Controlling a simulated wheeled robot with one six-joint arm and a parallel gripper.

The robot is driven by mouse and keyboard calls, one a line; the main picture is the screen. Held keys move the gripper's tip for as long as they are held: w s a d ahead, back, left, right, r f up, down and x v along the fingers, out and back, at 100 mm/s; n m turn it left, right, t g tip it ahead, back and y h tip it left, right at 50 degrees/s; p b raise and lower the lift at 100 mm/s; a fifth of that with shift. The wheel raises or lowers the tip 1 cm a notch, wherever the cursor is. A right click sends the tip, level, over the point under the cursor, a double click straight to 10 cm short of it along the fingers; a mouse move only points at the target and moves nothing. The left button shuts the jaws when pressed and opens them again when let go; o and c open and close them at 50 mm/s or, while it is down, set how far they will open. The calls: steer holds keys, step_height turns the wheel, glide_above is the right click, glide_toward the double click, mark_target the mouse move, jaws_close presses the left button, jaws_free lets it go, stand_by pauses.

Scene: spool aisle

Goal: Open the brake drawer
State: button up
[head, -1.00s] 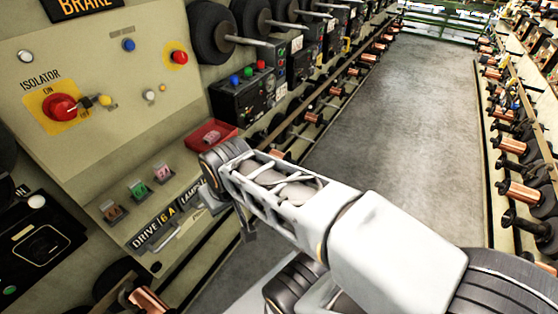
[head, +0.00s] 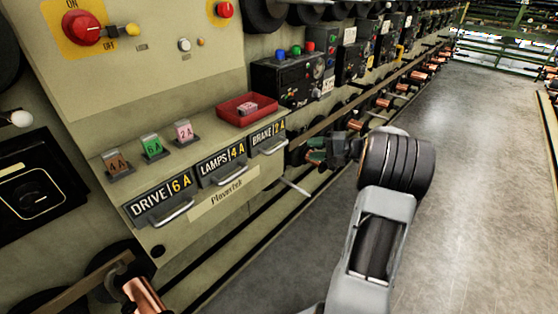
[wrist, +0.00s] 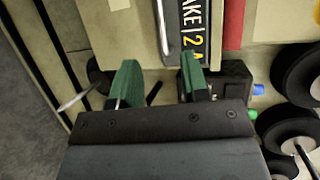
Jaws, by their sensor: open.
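The brake drawer (head: 268,134) is the rightmost of three small labelled drawers along the panel's lower edge. It looks shut, with its front in line with the others. Its black label reads BRAKE 2A, and its silver bar handle (head: 272,147) sits below the label. In the wrist view the label (wrist: 193,28) and handle (wrist: 161,28) show at the top, partly cut off. My gripper (head: 318,152) is to the right of the drawer, apart from it. In the wrist view its green fingers (wrist: 160,75) are spread and empty, with the handle ahead of the gap.
The drive drawer (head: 160,200) and lamps drawer (head: 222,162) are to the left. A red tray (head: 247,110) holding a pink fuse sits above the brake drawer. Coloured fuses (head: 152,148) stand on the ledge. A black switch box (head: 290,75) is behind. The aisle floor (head: 480,180) is clear.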

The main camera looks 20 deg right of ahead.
mark_target(280, 148)
steer(key=shift+t, duration=0.4)
steer(key=x, duration=0.4)
steer(key=b+x, duration=0.1)
steer(key=x, duration=0.3)
steer(key=f+x, duration=0.1)
steer(key=x, duration=0.4)
steer(key=shift+w+d+b, duration=0.25)
steer(key=shift+d+b, duration=0.05)
steer(key=shift+c, duration=0.3)
jaws_close()
